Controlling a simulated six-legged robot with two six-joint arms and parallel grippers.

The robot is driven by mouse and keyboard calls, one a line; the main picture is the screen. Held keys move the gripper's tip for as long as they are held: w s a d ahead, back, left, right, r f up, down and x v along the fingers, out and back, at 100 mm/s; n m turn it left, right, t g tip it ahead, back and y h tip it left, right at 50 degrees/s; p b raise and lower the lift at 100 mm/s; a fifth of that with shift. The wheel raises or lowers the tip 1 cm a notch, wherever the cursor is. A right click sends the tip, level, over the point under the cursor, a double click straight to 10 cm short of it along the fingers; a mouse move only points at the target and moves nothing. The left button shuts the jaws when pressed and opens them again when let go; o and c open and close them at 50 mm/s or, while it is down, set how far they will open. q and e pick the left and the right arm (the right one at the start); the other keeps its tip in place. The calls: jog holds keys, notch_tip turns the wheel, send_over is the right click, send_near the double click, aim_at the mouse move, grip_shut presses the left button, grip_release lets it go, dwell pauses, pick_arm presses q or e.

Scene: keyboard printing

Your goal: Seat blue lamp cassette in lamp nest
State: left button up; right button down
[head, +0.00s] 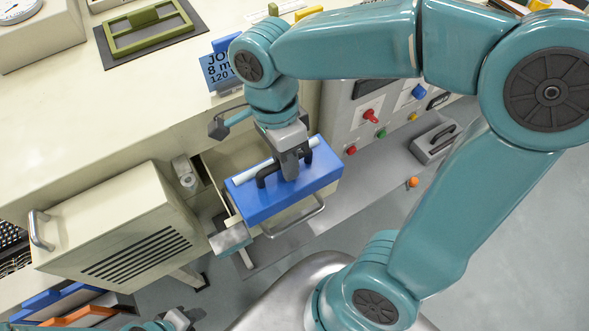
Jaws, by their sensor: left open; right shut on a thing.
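The blue lamp cassette (262,207) is a blue box with a black handle and a pale tube along its top. It is near the middle of the head view, over an open cream drawer (232,158). My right gripper (289,172) comes down from above and is shut on the cassette's black handle. Whether the cassette touches the drawer is hidden beneath it. I cannot make out the lamp nest for certain; the cassette covers much of the drawer. My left gripper (183,318) is open and empty at the bottom left edge, partly cut off, well apart from the cassette.
A cream vented unit (130,225) stands left of the drawer. A metal drawer handle (297,222) lies in front of the cassette. A blue job card (218,70) stands behind.

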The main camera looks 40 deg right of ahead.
jog(key=shift+w+r, duration=0.15)
jog(key=shift+r, duration=0.05)
jog(key=shift+w, duration=0.25)
jog(key=shift+w+d+p, duration=0.95)
jog(key=shift+w, duration=2.75)
pick_arm(q)
notch_tip(320, 180, down, 6)
jog(key=b, duration=0.8)
jog(key=shift+s, duration=0.15)
pick_arm(e)
jog(key=w+x, duration=0.2)
jog(key=x, duration=0.8)
jog(key=shift+s+d+f, duration=0.15)
jog(key=shift+d+f, duration=0.05)
jog(key=shift+f, duration=0.45)
